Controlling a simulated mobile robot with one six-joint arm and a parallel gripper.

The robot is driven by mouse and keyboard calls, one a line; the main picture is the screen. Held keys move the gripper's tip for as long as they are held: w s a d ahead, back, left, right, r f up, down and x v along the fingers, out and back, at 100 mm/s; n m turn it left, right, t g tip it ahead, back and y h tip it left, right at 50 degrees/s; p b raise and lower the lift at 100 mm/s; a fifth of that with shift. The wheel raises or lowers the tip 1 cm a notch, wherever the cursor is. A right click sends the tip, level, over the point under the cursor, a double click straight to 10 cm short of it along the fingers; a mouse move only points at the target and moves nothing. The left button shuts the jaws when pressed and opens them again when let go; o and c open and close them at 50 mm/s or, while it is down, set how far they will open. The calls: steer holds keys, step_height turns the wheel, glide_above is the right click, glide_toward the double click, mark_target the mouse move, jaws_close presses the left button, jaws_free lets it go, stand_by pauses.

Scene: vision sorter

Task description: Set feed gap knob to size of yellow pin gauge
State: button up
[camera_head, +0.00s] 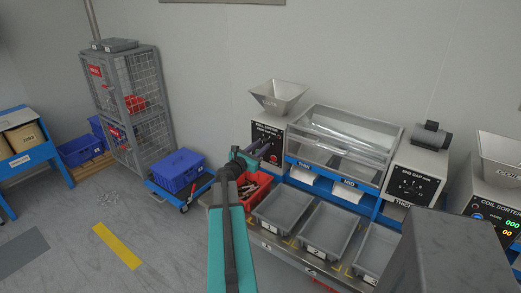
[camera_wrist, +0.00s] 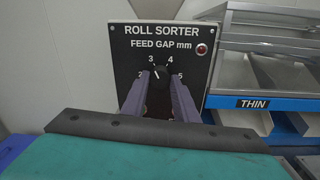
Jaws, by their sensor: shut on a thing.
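The feed gap knob (camera_wrist: 160,70) is black and sits on the black panel (camera_wrist: 128,56) of the roll sorter, inside a scale with 2, 3, 4 and 5 visible. Its pointer seems to lie near 3, toward 4; I cannot read it exactly. My gripper (camera_wrist: 158,80) is shut on the knob, with one dark finger on each side hiding part of it. In the head view my gripper (camera_head: 262,152) reaches the front of the roll sorter (camera_head: 268,131). I cannot make out a yellow pin gauge in either view.
A red bin (camera_head: 264,178) with small items stands below my gripper. Grey trays (camera_head: 284,207) line the bench to its right. A clear-covered sorter with a THIN label (camera_wrist: 255,103) is close on the right. A second "END GAP" dial panel (camera_head: 413,184) stands further right.

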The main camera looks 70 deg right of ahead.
steer(key=shift+f+m+b, duration=0.15)
steer(key=shift+m+b, duration=0.25)
steer(key=shift+b, duration=0.35)
steer(key=m+b, duration=0.2)
steer(key=b, duration=0.3)
steer(key=shift+m, duration=0.4)
steer(key=m+b, duration=0.3)
steer(key=b, duration=0.3)
steer(key=shift+w+m+b, duration=0.1)
steer(key=shift+m+b, duration=0.2)
steer(key=shift+b, duration=0.1)
steer(key=m+b, duration=0.2)
steer(key=b, duration=0.2)
steer(key=shift+m, duration=0.3)
steer(key=shift+m+b, duration=0.6)
steer(key=shift+b, duration=0.35)
steer(key=shift+r+m+h, duration=0.25)
steer(key=shift+m+h, duration=0.05)
steer(key=o, duration=1.1)
steer(key=shift+f, duration=0.1)
